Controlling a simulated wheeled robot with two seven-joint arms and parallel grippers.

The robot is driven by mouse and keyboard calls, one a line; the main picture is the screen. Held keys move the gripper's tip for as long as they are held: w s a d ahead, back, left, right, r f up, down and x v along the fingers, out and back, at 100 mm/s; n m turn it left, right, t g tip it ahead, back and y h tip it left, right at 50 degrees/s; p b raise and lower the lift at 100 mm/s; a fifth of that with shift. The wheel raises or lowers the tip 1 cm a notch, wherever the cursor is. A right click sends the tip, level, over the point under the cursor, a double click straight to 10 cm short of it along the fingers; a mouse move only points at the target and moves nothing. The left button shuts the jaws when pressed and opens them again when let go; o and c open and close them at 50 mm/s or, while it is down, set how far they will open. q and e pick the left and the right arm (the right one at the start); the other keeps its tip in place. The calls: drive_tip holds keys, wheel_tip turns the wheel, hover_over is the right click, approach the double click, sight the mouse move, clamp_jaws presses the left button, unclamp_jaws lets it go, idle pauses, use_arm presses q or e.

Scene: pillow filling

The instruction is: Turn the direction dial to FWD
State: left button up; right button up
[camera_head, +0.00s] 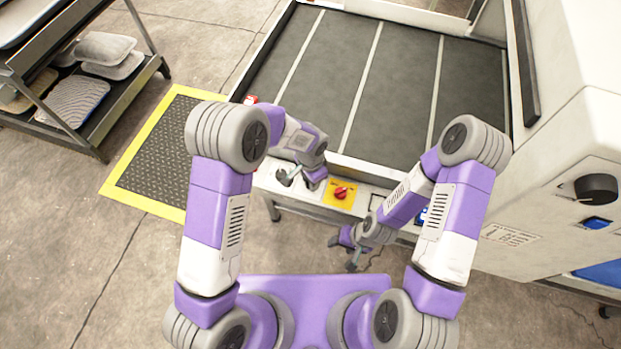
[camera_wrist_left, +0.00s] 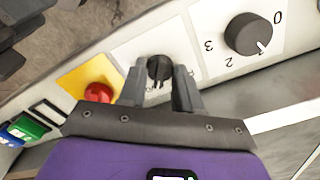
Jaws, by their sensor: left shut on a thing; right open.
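The direction dial (camera_wrist_left: 159,67) is a small black knob on a white plate on the machine's front panel. In the left wrist view it sits between the two fingers of my left gripper (camera_wrist_left: 159,88), which is shut on it. The plate's lettering is not readable, so I cannot tell which way the dial points. In the head view my left gripper (camera_head: 299,180) is at the panel, left of the yellow plate, and its hand hides most of the dial. My right gripper (camera_head: 345,254) is open and empty, below the panel's front edge.
A red knob on a yellow plate (camera_head: 341,192) sits beside the dial. A larger black numbered dial (camera_wrist_left: 250,35) and green and blue buttons (camera_wrist_left: 25,128) share the panel. The conveyor belt (camera_head: 385,95) is empty. A shelf rack (camera_head: 85,75) holding pillows stands left.

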use_arm(q)
drive_tip(key=shift+m, duration=0.4)
drive_tip(key=o, duration=1)
drive_tip(key=shift+o, duration=0.2)
drive_tip(key=shift+r, duration=0.1)
wheel_tip(320, 180, up, 8)
drive_tip(key=shift+f+p, duration=0.25)
drive_tip(key=shift+p, duration=0.75)
